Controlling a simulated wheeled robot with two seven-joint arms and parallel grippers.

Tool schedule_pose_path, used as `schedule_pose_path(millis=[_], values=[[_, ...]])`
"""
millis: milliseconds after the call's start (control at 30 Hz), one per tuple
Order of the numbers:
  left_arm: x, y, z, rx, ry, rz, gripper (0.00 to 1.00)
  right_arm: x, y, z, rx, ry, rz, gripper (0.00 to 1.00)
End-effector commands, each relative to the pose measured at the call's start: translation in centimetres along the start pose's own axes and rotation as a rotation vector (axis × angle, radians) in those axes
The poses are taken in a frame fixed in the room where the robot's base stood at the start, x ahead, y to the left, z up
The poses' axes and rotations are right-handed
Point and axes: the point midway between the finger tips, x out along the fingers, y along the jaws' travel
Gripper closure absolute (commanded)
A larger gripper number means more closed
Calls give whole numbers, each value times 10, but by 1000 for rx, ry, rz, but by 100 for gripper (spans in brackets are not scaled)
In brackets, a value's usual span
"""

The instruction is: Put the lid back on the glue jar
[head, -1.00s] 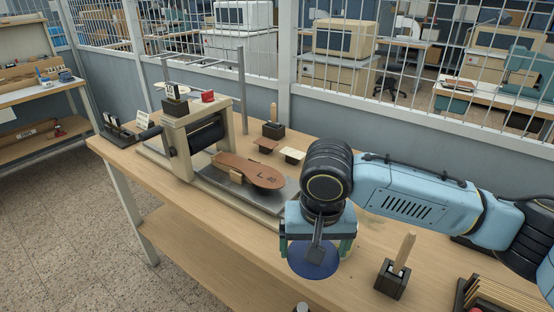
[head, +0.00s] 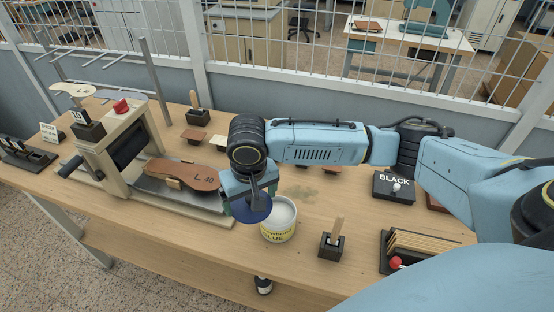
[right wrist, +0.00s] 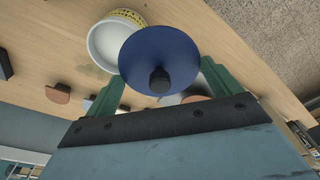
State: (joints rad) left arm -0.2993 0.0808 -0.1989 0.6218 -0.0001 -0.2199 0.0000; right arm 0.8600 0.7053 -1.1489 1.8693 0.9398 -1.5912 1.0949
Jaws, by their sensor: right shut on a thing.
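The lid (head: 252,209) is a dark blue disc with a black knob. My right gripper (head: 249,192) is shut on it and holds it in the air. In the right wrist view the lid (right wrist: 158,48) faces the camera with its knob, between the green fingers; the exact contact is hidden. The glue jar (head: 278,226) is a white open tub with a yellow label, upright on the bench. In the head view the lid is just left of the jar and overlaps its left edge. The jar's pale rim (right wrist: 92,44) shows beside the lid in the right wrist view. My left gripper is not in view.
A stamping press (head: 118,150) with a brown sole piece (head: 188,174) stands left. A brush holder (head: 331,246) is just right of the jar, then a rack (head: 420,250) and a black box labelled BLACK (head: 394,188). Wire mesh runs behind the bench (head: 180,260).

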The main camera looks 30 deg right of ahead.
Motion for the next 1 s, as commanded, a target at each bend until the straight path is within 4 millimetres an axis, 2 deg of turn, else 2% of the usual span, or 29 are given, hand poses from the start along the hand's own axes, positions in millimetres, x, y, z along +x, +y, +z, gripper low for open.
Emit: schedule_pose_path(millis=[33, 100, 233, 400, 667, 1000], values=[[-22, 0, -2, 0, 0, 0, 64, -13, 14, 1, 8, -5, 4, 32], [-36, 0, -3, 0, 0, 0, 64, -17, 29, 3, 10, -4, 4, 32], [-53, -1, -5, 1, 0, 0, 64, -23, 50, 6, 11, -3, 3, 32], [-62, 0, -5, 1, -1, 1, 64, -25, 64, 8, 8, -1, 1, 32], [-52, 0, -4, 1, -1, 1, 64, -16, 66, 9, 7, 0, 1, 32], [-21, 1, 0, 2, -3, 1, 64, 7, 66, 12, 7, 1, 1, 32]])
